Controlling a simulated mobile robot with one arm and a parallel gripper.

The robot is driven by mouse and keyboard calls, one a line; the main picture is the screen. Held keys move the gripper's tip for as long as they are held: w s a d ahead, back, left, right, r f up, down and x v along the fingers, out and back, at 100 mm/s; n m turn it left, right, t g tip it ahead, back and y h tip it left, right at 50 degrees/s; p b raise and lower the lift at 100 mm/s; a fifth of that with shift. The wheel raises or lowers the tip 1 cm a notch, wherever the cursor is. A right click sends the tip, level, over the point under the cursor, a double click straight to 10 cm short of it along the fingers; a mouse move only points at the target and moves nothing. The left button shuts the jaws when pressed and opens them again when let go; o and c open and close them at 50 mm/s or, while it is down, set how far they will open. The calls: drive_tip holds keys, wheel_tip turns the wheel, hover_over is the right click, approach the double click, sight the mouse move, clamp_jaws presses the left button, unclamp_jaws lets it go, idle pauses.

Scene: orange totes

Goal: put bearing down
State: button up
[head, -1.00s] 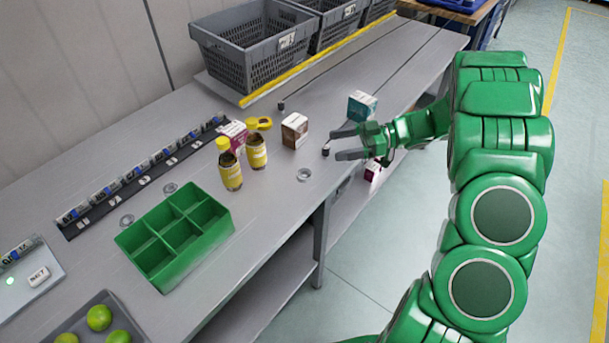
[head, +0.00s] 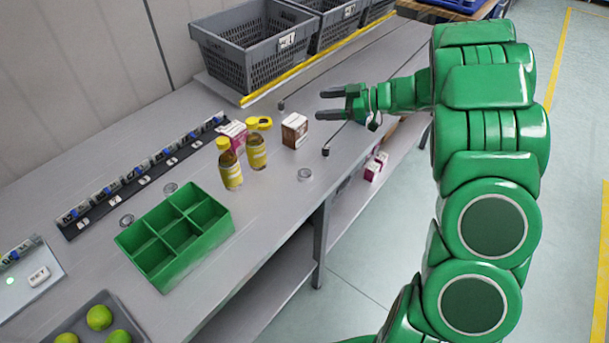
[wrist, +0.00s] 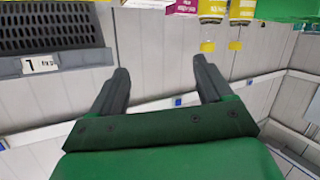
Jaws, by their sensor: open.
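My gripper (head: 330,104) is open above the far part of the table, beyond the brown-and-white box. Nothing shows between its fingers. In the wrist view my gripper (wrist: 163,84) is also spread and empty, with wall panels behind it.
Grey crates (head: 240,70) line the back. A black rail (head: 130,180) and a tray of green fruit (head: 75,312) are left. The table's front edge is open.

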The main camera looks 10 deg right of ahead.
drive_tip(key=w+r+m+t+h, duration=0.3)
drive_tip(key=w+m+t+h, duration=0.1)
drive_tip(key=w, duration=0.3)
drive_tip(key=w+r+m+t+h, duration=0.3)
drive_tip(key=w+r+t+h, duration=0.1)
drive_tip(key=w, duration=0.2)
drive_tip(key=m+g+h, duration=0.7)
drive_tip(key=m+g, duration=0.3)
drive_tip(key=m, duration=0.1)
hover_over(304, 173)
drive_tip(key=s, duration=0.3)
wheel_tip(304, 173, down, 9)
drive_tip(key=shift+s+a+x, duration=0.1)
drive_tip(key=shift+a+x, duration=0.05)
drive_tip(key=shift+x, duration=1.9)
drive_tip(key=shift+s+a+x, duration=0.1)
drive_tip(key=shift+a+x, duration=0.05)
drive_tip(key=shift+x, duration=1.95)
drive_tip(key=shift+s+a+x, duration=0.1)
drive_tip(key=shift+a+x, duration=0.05)
drive_tip(key=shift+x, duration=1.9)
drive_tip(key=shift+f, duration=0.1)
